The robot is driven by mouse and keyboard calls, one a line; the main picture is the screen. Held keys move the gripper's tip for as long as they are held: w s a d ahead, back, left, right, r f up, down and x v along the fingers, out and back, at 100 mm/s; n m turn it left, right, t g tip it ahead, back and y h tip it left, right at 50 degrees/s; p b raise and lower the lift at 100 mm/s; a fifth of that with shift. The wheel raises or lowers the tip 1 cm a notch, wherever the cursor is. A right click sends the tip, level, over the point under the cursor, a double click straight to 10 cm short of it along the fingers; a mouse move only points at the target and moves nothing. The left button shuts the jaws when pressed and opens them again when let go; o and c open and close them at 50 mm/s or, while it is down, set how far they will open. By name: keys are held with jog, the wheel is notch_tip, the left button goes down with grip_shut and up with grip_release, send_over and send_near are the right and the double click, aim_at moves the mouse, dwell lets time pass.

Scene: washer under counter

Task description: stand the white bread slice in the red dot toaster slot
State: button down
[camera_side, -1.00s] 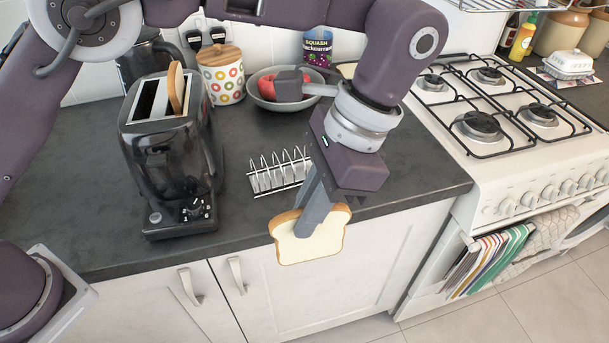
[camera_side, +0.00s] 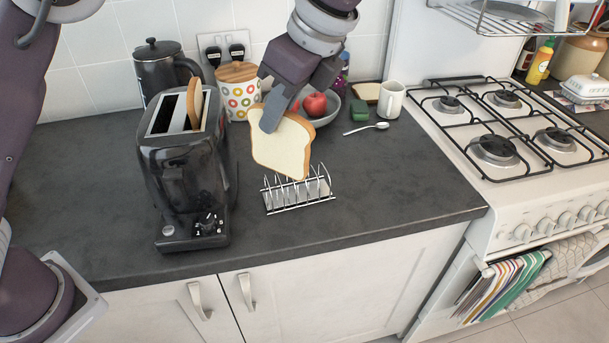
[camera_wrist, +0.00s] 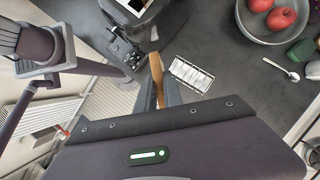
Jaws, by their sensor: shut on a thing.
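The white bread slice (camera_side: 282,146) is upright and slightly tilted, held in the air above the toast rack. My gripper (camera_side: 270,120) is shut on its upper left edge; in the wrist view the slice (camera_wrist: 156,78) shows edge-on between the fingers. The black toaster (camera_side: 188,172) stands to the left of the slice, apart from it. One of its two top slots (camera_side: 165,114) looks empty; a brown slice (camera_side: 195,102) stands in the other, right-hand one. I cannot make out a red dot on the toaster.
The wire toast rack (camera_side: 297,192) stands empty on the counter. Behind are a dotted jar (camera_side: 239,92), a kettle (camera_side: 160,68) and a grey bowl (camera_side: 325,117) with red fruit. A spoon (camera_side: 366,128) and a mug (camera_side: 391,99) lie right. The front counter is clear.

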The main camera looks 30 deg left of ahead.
jog(key=a+r+m+t+h, duration=0.1)
jog(key=a+r+m+t, duration=0.1)
jog(key=a+r+m, duration=0.55)
jog(key=a+r+m+t, duration=0.3)
jog(key=a+r, duration=0.1)
jog(key=a, duration=0.7)
jog(key=s+a+f, duration=0.2)
jog(key=a+f, duration=0.3)
jog(key=f, duration=0.7)
jog(key=shift+s+a, duration=0.15)
jog(key=shift+a, duration=0.2)
